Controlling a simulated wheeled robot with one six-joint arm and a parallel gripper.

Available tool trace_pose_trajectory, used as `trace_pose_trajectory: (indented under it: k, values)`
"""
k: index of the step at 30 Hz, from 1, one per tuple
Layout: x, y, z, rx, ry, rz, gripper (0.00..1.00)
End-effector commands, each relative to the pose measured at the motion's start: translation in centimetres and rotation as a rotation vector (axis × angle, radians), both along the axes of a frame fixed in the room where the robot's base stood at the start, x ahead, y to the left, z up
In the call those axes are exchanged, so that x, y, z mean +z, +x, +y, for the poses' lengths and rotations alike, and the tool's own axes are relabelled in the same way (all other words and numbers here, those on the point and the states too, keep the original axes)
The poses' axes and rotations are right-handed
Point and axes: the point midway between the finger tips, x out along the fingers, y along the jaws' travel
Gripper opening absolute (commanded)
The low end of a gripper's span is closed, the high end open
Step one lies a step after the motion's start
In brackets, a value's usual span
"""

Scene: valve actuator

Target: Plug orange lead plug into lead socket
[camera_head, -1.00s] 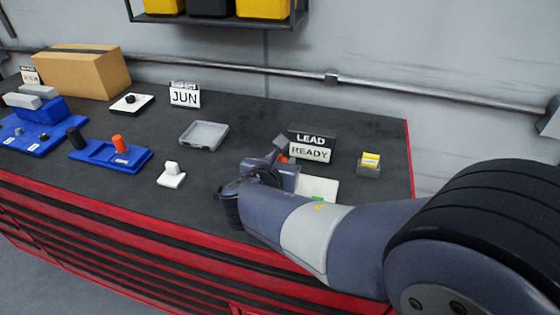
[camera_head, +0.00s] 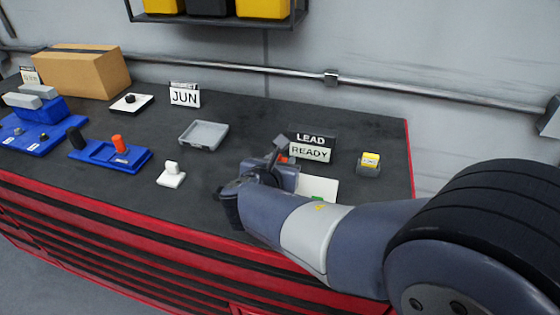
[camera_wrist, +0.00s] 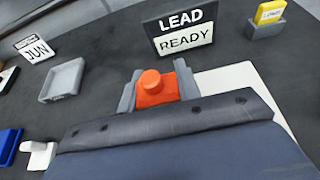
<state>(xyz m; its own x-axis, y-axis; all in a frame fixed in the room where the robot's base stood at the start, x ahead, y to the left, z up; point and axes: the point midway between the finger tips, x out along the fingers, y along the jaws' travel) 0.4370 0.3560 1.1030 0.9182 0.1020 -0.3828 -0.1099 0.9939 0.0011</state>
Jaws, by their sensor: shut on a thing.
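The orange lead plug (camera_wrist: 155,90) sits between the two grey fingers of my gripper (camera_wrist: 157,86) in the wrist view, its round knob facing up. My gripper is shut on it. In the head view only a sliver of orange shows beside my gripper (camera_head: 281,153), in front of the LEAD READY sign (camera_head: 311,148). The sign also shows in the wrist view (camera_wrist: 186,32), just beyond the plug. A white plate (camera_wrist: 240,84) lies to the right of my gripper, partly covered by it. I cannot make out the lead socket's opening or whether the plug touches it.
A small grey block with a yellow top (camera_head: 369,164) stands right of the sign. A grey tray (camera_head: 204,135), a white knob base (camera_head: 171,174) and a blue base with black and orange posts (camera_head: 110,154) lie to the left. A wall rail (camera_head: 400,88) runs behind.

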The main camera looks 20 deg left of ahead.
Motion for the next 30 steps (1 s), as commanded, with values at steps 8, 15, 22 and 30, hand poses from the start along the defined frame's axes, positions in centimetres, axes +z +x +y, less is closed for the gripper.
trace_pose_trajectory:
  k: [8,15,22,30]
  values:
    - [-0.8,0.0,0.0,0.0,0.0,0.0,0.09]
    - [-1.4,0.0,0.0,0.0,0.0,0.0,0.09]
    - [-2.0,0.0,0.0,0.0,0.0,0.0,0.09]
    - [-2.6,0.0,0.0,0.0,-0.001,0.0,0.09]
